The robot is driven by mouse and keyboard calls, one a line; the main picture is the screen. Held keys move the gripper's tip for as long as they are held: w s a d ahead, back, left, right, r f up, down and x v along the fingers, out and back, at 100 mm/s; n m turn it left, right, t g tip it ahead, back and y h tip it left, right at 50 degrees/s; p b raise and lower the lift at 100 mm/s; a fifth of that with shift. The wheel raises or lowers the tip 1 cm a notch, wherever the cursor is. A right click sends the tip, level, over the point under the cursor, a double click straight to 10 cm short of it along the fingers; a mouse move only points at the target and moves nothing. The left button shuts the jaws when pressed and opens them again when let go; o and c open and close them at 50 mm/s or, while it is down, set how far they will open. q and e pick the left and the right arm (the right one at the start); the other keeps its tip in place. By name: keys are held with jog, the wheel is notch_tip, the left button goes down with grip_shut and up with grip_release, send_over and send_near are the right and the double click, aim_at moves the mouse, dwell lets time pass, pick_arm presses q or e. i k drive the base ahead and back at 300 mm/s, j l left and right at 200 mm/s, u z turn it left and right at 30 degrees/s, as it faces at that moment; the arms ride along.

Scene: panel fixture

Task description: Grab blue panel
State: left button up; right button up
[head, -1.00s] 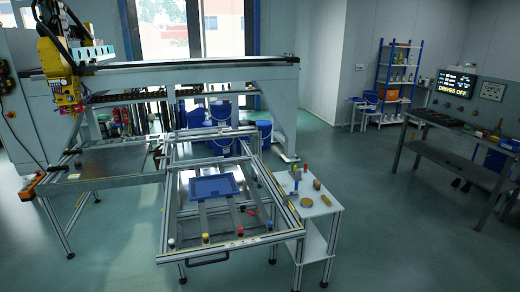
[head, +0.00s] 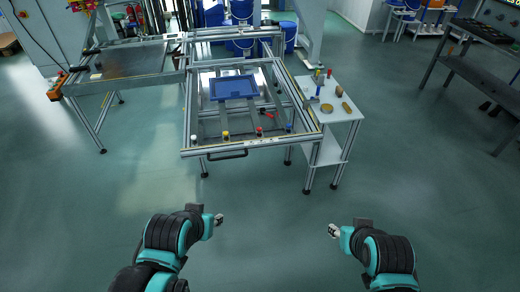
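The blue panel (head: 234,88) is a flat, dark blue rectangle with a raised rim. It lies on the metal frame fixture (head: 197,130), toward its back middle. My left gripper (head: 219,219) is in front of the fixture, low in the view, well apart from the panel. My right gripper (head: 333,230) is to the right, also apart from the panel and over open floor. Both grippers are small in the view, and their finger openings cannot be made out. Nothing shows between the fingers of either.
Several coloured knobs, including a yellow one (head: 226,135), line the fixture's front. A white side table (head: 340,112) with small tools stands at its right. A dark workbench (head: 470,75) is at far right. The floor (head: 270,190) before the fixture is clear.

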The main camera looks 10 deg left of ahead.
aim_at(244, 86)
jog(key=i+j, duration=0.15)
jog(key=i, duration=0.6)
jog(key=i+j, duration=0.2)
jog(key=i, duration=0.5)
jog(key=i+j, duration=0.15)
jog(key=i, duration=0.6)
